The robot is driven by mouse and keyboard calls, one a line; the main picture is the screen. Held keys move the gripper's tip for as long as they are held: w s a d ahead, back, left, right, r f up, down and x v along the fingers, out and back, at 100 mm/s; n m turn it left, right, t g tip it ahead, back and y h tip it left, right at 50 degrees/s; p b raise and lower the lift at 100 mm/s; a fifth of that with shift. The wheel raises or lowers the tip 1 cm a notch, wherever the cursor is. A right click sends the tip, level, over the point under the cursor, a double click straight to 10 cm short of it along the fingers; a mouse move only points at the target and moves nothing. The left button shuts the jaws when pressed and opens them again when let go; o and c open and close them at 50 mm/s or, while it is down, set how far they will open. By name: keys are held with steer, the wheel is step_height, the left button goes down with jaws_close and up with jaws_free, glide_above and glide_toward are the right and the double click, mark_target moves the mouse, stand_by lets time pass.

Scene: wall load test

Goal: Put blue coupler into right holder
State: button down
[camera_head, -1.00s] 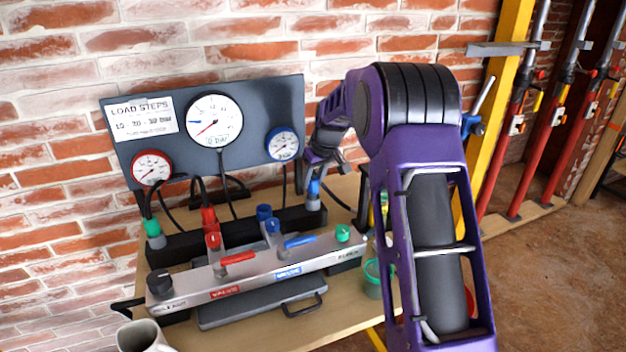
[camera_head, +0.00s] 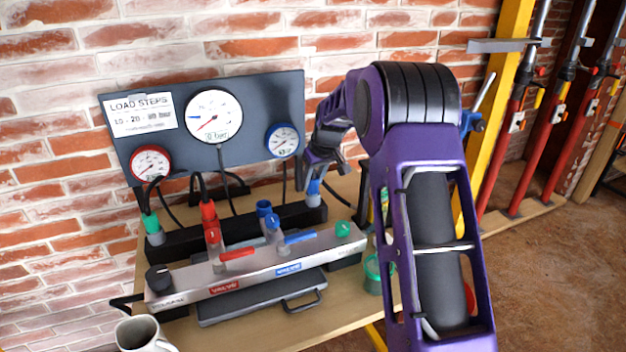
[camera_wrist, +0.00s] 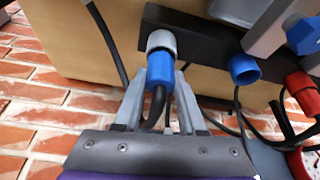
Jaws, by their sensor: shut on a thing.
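The blue coupler (camera_head: 314,187) is upright at the right end of the black holder bar (camera_head: 262,222), at the right holder. In the wrist view the blue coupler (camera_wrist: 157,82) has a grey collar (camera_wrist: 161,42) against the black bar (camera_wrist: 199,38). How deep it sits is hard to tell. My gripper (camera_wrist: 160,98) is shut on the blue coupler, with one finger on each side. In the head view my gripper (camera_head: 314,177) is partly hidden by my arm. A black hose runs from the coupler between my fingers.
A green coupler (camera_head: 151,223) stands at the bar's left end, with red couplers (camera_head: 208,213) and an open blue port (camera_head: 264,209) between. The silver valve block (camera_head: 256,262) lies in front. The gauge panel (camera_head: 247,110) stands behind. A mug (camera_head: 143,334) is at front left.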

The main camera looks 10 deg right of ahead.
steer(key=shift+f, duration=0.15)
jaws_free()
stand_by(0.4)
steer(key=shift+r+p, duration=2.7)
steer(key=shift+r, duration=1.3)
steer(key=shift+r, duration=0.1)
